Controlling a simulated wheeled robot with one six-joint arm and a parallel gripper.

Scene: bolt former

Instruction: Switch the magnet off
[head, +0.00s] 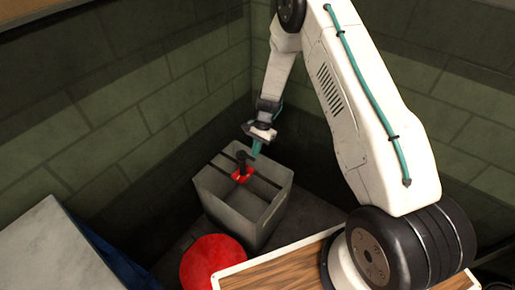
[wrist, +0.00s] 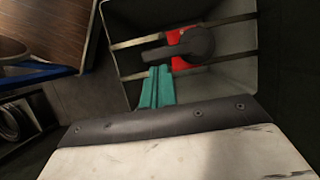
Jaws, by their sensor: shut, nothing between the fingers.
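The magnet's switch is a black lever (head: 241,160) on a red base (head: 242,175), mounted on dark bars across an open grey bin (head: 231,207). In the wrist view the black lever (wrist: 196,43) has a round hub on the right and an arm reaching left; part of the red base (wrist: 179,63) shows under it. My gripper (head: 256,150) is above the bin's rim, just right of the lever. Its teal fingers (wrist: 157,72) are shut and empty, with their tips close to the lever's free end in the wrist view. I cannot tell whether they touch.
A red round object (head: 212,262) stands in front of the bin. A wood-topped surface (head: 290,270) with a pale edge is at the front, and a grey slab (head: 55,250) at the left. Green block walls (head: 150,100) close in behind the bin.

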